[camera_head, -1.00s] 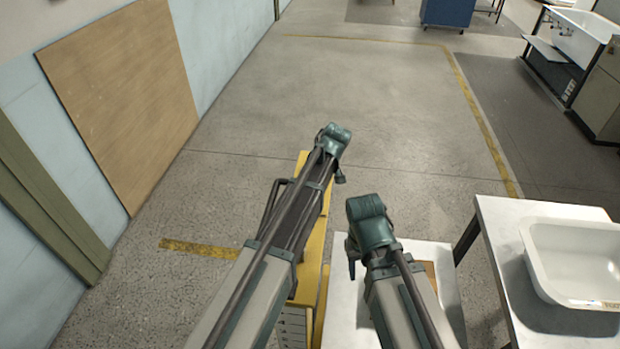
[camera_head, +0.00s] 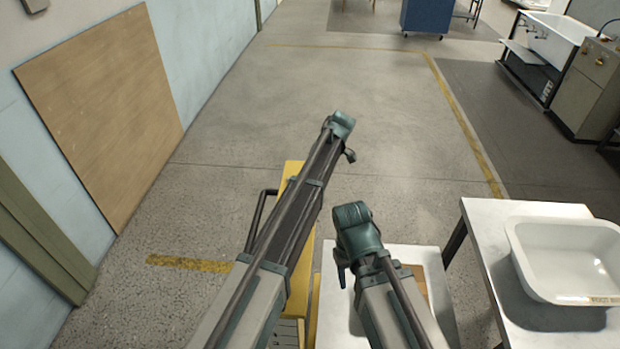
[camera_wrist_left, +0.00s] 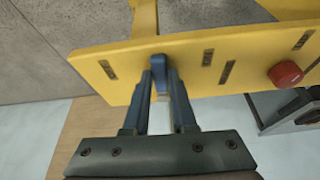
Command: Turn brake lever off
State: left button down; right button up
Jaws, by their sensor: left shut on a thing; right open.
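In the left wrist view, a blue lever (camera_wrist_left: 158,70) stands in a slot of a yellow panel (camera_wrist_left: 115,64). My left gripper (camera_wrist_left: 160,85) is shut on the lever, one finger on each side of it. In the head view, my left arm reaches over a yellow cart or stand (camera_head: 292,168); its lever and my left gripper are hidden behind the arm. My right gripper (camera_head: 342,278) is small and partly hidden below its wrist, above a white table. It is open, with nothing visible in it.
A white tub (camera_head: 565,255) sits on a white table (camera_head: 485,225) at the right. A wooden board (camera_head: 100,115) is on the left wall. The floor ahead is clear.

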pick_arm(q)
jog(key=shift+w+n, duration=0.25)
jog(key=shift+n, duration=0.15)
jog(key=c, duration=0.7)
grip_release()
jog(key=p+v, duration=1.2)
jog(key=v, duration=0.1)
jog(key=shift+w+r+p, duration=0.15)
jog(key=shift+r+p, duration=0.25)
jog(key=shift+d, duration=0.1)
